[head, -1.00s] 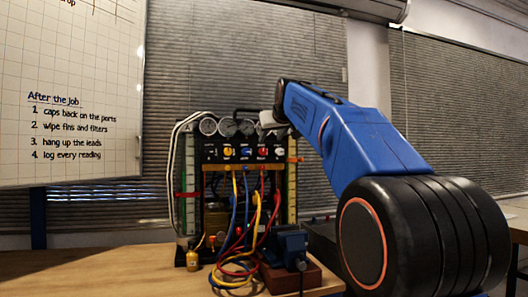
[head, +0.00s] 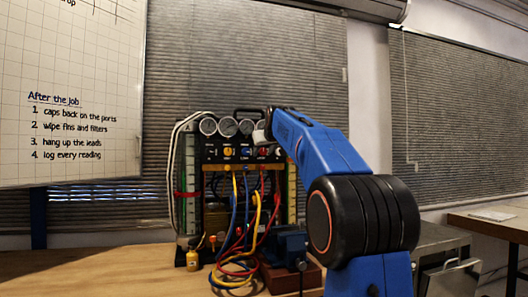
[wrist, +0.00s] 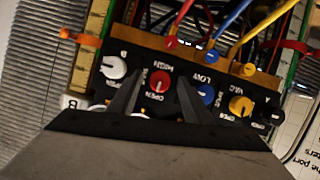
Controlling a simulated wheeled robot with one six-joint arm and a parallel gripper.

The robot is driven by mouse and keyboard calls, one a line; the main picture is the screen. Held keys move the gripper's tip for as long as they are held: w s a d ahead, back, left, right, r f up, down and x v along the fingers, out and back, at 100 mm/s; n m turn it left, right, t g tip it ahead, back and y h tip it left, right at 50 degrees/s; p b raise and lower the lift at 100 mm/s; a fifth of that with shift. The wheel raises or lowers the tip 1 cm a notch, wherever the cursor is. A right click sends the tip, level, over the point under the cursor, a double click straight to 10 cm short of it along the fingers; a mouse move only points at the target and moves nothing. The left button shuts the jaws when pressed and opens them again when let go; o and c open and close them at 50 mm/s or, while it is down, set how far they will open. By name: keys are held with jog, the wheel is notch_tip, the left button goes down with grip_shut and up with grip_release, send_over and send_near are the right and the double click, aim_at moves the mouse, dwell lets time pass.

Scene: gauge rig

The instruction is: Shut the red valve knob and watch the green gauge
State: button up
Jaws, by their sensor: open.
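The red valve knob (wrist: 159,80) shows in the wrist view on the black panel, with a white pointer mark, between a white knob and a blue knob. It also shows small in the head view (head: 263,152). My gripper (wrist: 160,78) is open, and its two dark fingers appear on either side of the red knob. I cannot tell how far the tips are from the panel. In the head view my gripper is at the panel's upper right. A row of round gauges (head: 228,127) tops the rig; I cannot make out a green one, and my gripper partly covers the right end.
A blue knob (wrist: 206,95), a yellow knob (wrist: 241,105) and a white knob (wrist: 113,67) sit close beside the red one. Red, blue and yellow hoses (head: 236,262) hang in front of the rig. A blue vise (head: 290,243) stands at its lower right.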

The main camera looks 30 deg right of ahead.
jog(key=c, duration=1.1)
jog(key=shift+o, duration=0.2)
jog(key=m, duration=0.1)
jog(key=m+y, duration=0.2)
jog(key=shift+s+d+t, duration=0.1)
jog(key=shift+d+t, duration=0.15)
jog(key=shift+t, duration=0.05)
jog(key=m+t+y, duration=0.1)
jog(key=m+y, duration=0.1)
jog(key=m, duration=0.1)
jog(key=shift+d+m, duration=0.15)
jog(key=shift+m, duration=0.15)
jog(key=m+t+y, duration=0.1)
jog(key=m, duration=0.2)
jog(key=shift+f+y, duration=0.2)
jog(key=shift+y, duration=0.2)
jog(key=shift+d+f+m+t+y, duration=0.15)
jog(key=shift+m+t+y, duration=0.15)
jog(key=shift+m+t, duration=1)
jog(key=shift+m+g, duration=0.3)
jog(key=shift+m, duration=0.2)
